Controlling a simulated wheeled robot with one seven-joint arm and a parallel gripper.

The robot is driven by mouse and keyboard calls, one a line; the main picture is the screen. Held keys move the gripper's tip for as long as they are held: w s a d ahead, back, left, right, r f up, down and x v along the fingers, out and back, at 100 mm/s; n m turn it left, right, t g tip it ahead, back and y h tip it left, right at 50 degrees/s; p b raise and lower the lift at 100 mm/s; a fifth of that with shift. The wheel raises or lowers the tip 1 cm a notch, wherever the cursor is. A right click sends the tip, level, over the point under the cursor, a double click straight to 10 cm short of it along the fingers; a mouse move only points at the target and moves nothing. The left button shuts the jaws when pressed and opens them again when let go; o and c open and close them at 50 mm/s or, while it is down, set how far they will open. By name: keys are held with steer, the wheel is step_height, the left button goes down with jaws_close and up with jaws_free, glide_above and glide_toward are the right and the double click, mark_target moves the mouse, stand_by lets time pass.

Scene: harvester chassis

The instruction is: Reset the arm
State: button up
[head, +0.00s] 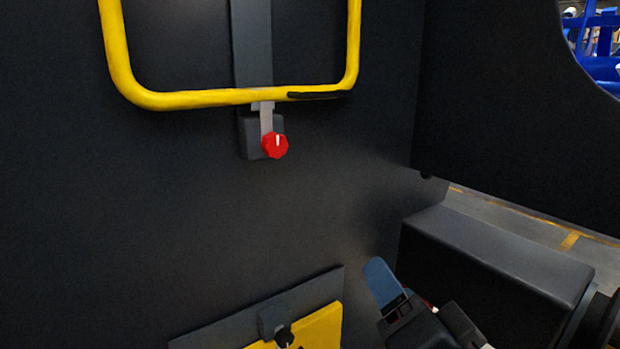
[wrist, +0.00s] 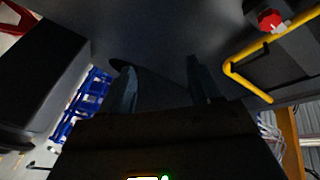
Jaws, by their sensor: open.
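My gripper (head: 385,285) is at the bottom of the head view, right of centre, in front of the dark chassis wall. In the wrist view my gripper (wrist: 163,88) shows two bluish fingers spread apart, with nothing between them. It is open and empty. A red knob (head: 275,145) on a dark bracket sits on the wall above and left of my gripper, apart from it. The red knob also shows at the top right of the wrist view (wrist: 269,20).
A yellow tube frame (head: 190,99) crosses the wall above the knob. A yellow panel (head: 318,328) with a black knob (head: 284,337) is low, left of my gripper. A dark box-like ledge (head: 500,255) juts out at right. Blue structures (head: 600,45) stand beyond an opening.

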steer(key=s+d+f+n, duration=0.4)
steer(key=s+d+f, duration=0.3)
steer(key=s+f, duration=0.1)
steer(key=s+d+f+n+g+h+p, duration=0.1)
steer(key=s+d+n, duration=0.1)
steer(key=s, duration=1.1)
steer(key=s+d+f+n+g+h+p, duration=0.1)
steer(key=s+d+f+n+p, duration=0.1)
steer(key=s, duration=1.2)
steer(key=shift+d+f+g+h, duration=0.2)
steer(key=shift+g+h, duration=0.1)
steer(key=shift+h, duration=0.1)
